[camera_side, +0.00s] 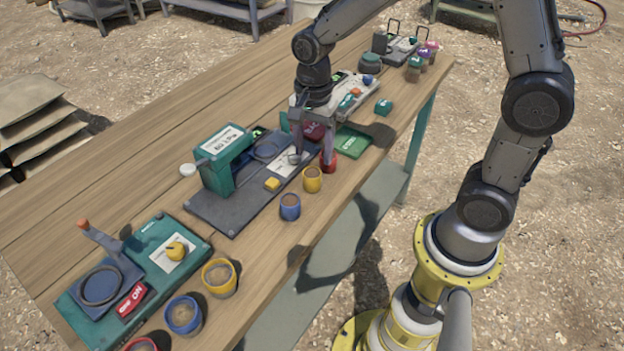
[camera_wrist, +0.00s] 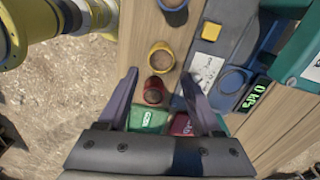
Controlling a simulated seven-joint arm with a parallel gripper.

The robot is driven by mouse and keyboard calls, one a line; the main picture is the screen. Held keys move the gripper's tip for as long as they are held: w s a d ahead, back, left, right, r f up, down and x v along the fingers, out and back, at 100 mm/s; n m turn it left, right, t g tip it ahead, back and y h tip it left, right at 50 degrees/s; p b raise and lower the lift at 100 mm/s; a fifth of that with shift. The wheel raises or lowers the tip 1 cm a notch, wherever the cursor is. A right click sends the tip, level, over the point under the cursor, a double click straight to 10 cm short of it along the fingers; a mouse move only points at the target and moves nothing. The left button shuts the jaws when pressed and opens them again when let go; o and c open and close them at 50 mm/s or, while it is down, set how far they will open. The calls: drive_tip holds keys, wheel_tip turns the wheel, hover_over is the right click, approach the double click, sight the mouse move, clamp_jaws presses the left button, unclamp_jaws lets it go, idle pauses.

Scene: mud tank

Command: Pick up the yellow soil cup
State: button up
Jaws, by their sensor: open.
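A small yellow soil cup (camera_side: 312,179) full of brown soil stands upright near the front edge of the table. It also shows in the wrist view (camera_wrist: 161,57), just beyond my fingertips. A larger yellow cup (camera_side: 219,277) with soil stands farther left in the side view. My gripper (camera_side: 312,155) points down, open and empty. In the wrist view its two fingers (camera_wrist: 160,80) are spread to either side of a red cup (camera_wrist: 153,92). I cannot tell how high the fingertips are above the table. The red cup (camera_side: 328,162) is partly hidden by a finger in the side view.
A small blue cup (camera_side: 290,207) stands left of the small yellow one. Behind them is a teal press device (camera_side: 222,160) on a dark base with a yellow block (camera_side: 272,184). A green tray (camera_side: 352,141) lies right of the gripper. A teal device (camera_side: 130,270) is at left.

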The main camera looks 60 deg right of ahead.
sight(312, 174)
drive_tip(key=shift+a+f, duration=0.2)
drive_tip(key=shift+f, duration=3.6)
clamp_jaws()
